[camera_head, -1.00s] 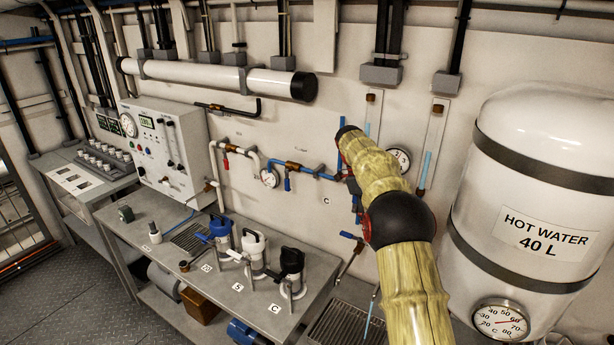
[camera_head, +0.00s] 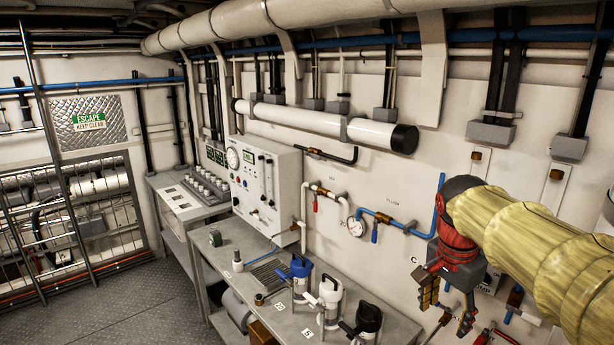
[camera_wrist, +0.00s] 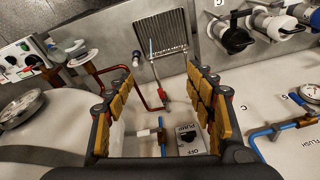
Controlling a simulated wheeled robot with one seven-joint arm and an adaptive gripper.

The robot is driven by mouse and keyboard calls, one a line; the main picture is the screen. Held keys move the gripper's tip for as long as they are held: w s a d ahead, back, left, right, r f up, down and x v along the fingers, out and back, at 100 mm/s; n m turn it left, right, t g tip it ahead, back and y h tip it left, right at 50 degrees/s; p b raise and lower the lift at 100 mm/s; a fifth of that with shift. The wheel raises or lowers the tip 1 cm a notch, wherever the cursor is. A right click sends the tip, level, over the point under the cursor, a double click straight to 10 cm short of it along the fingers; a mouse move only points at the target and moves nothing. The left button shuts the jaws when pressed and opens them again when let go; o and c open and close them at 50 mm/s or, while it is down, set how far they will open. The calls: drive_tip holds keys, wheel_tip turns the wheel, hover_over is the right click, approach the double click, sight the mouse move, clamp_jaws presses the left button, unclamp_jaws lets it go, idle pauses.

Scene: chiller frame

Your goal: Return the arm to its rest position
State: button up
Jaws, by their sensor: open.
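My arm, in a yellow sleeve (camera_head: 545,250), reaches in from the right of the head view. My gripper (camera_head: 446,314) hangs below its red wrist joint, fingers pointing down, in front of the wall pipes. In the wrist view my gripper (camera_wrist: 166,78) shows its two orange-padded fingers spread wide, with nothing between them. I cannot tell whether the gripper touches any fitting.
A steel bench (camera_head: 225,285) carries jugs with blue, white (camera_head: 330,292) and black (camera_head: 368,318) lids. A control box (camera_head: 265,190) stands behind it. A blue pipe and gauge (camera_head: 356,226) are on the wall left of my gripper. Open floor (camera_head: 130,310) lies at left.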

drive_tip(key=s+a+f+n+t, duration=0.1)
drive_tip(key=s+a+f+n, duration=0.1)
drive_tip(key=s, duration=0.4)
drive_tip(key=s+a+f+n+t+y, duration=0.1)
drive_tip(key=s+a+f+n, duration=0.2)
drive_tip(key=s+n, duration=0.3)
drive_tip(key=s+a+f+n+t+b, duration=0.1)
drive_tip(key=s+a+f+n, duration=0.2)
drive_tip(key=s, duration=0.4)
drive_tip(key=shift+a+n+t+y, duration=0.3)
drive_tip(key=shift+n+t, duration=0.1)
drive_tip(key=shift+n, duration=0.4)
drive_tip(key=shift+c, duration=0.7)
